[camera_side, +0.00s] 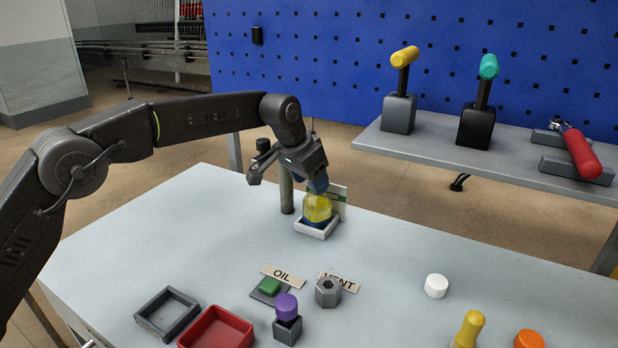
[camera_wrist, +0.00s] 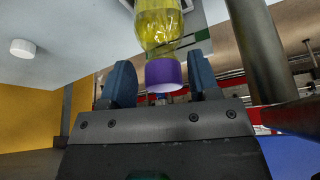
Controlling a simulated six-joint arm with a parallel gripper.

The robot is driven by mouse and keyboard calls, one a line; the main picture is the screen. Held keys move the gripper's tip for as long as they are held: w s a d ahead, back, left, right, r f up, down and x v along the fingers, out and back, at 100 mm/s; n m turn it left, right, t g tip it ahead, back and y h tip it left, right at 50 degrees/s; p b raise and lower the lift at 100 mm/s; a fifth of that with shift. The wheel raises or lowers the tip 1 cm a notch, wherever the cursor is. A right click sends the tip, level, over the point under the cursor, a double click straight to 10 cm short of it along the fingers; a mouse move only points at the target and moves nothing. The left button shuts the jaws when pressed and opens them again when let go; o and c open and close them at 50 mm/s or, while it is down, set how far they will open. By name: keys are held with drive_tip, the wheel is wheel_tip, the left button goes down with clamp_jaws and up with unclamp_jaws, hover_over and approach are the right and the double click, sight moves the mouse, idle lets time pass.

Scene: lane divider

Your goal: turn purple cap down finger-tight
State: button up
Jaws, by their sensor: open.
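A bottle of yellow liquid (camera_side: 317,208) stands upright in a white-rimmed holder (camera_side: 318,232) on the table. The bottle (camera_wrist: 160,25) also shows in the wrist view, with the purple cap (camera_wrist: 163,76) on its neck. My gripper (camera_side: 316,182) is above the bottle and hides the cap in the side view. In the wrist view my gripper (camera_wrist: 160,64) is open, with one blue finger on each side of the cap. A gap shows on both sides, so the cap is not gripped. How far the cap is threaded cannot be told.
A grey post (camera_side: 286,190) stands close left of the bottle, with a pale green panel (camera_side: 339,200) behind it. In front are a purple-topped block (camera_side: 287,307), a hex nut (camera_side: 328,292), a red tray (camera_side: 217,330) and a white cylinder (camera_side: 436,286). The table's middle is clear.

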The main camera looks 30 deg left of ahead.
drive_tip(key=shift+n, duration=0.4)
drive_tip(key=shift+d, duration=0.1)
drive_tip(key=shift+d+n+y, duration=0.1)
drive_tip(key=shift+n+y, duration=0.4)
drive_tip(key=shift+n, duration=0.3)
drive_tip(key=shift+d+n+y, duration=0.15)
drive_tip(key=shift+n+y, duration=0.15)
drive_tip(key=shift+n, duration=0.6)
drive_tip(key=c, duration=0.5)
drive_tip(key=shift+c, duration=0.3)
